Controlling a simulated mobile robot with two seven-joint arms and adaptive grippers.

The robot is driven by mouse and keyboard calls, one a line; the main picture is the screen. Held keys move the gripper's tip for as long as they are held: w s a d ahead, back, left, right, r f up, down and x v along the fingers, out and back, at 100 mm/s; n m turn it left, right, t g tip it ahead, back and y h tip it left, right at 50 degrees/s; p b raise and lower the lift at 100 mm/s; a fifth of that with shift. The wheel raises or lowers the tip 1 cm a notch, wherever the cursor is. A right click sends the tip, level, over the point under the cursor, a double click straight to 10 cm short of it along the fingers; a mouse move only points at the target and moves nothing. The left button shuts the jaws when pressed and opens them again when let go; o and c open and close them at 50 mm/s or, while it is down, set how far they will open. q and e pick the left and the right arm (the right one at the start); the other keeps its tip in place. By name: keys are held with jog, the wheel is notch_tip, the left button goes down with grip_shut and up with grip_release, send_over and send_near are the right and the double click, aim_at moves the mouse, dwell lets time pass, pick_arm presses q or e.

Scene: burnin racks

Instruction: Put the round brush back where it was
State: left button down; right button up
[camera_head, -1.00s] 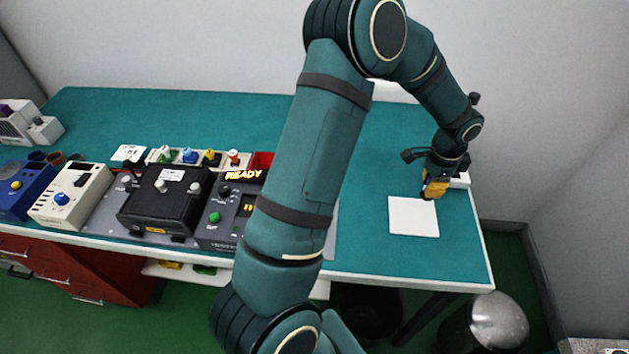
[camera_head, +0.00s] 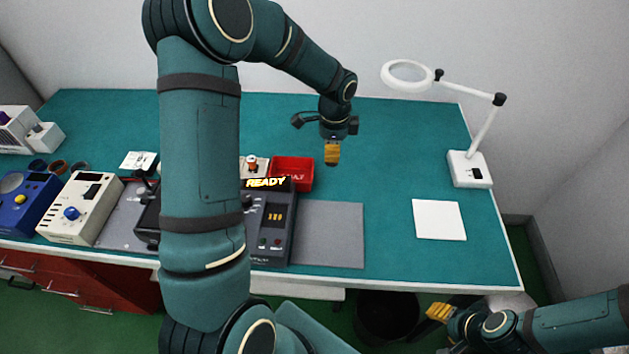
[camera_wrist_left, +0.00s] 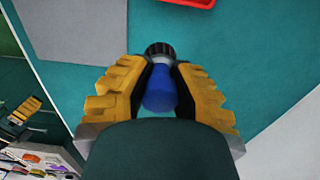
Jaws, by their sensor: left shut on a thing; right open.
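My left gripper (camera_head: 332,152) is above the green bench, to the right of the red bin. In the left wrist view its yellow fingers are shut on the round brush (camera_wrist_left: 161,92). The brush has a blue handle and a dark round head that points away from the wrist. In the head view the brush is mostly hidden by the fingers. My right gripper (camera_head: 439,312) is open, low in front of the bench's front edge at the right.
A red bin (camera_head: 293,173) stands behind a grey mat (camera_head: 330,235). A tester (camera_head: 270,215) showing READY is left of the mat. A white pad (camera_head: 438,220) and a magnifier lamp (camera_head: 468,170) are at the right. My left arm hides part of the bench.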

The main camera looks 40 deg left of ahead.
pick_arm(q)
notch_tip(320, 180, down, 10)
jog(key=shift+r+b, duration=0.1)
jog(key=shift+b, duration=0.3)
jog(key=shift+f, duration=0.2)
jog(key=c, duration=1)
grip_release()
jog(key=shift+r, duration=0.15)
jog(key=shift+r, duration=0.3)
notch_tip(320, 180, up, 12)
jog(key=shift+f+p, duration=0.2)
jog(key=shift+p, duration=0.35)
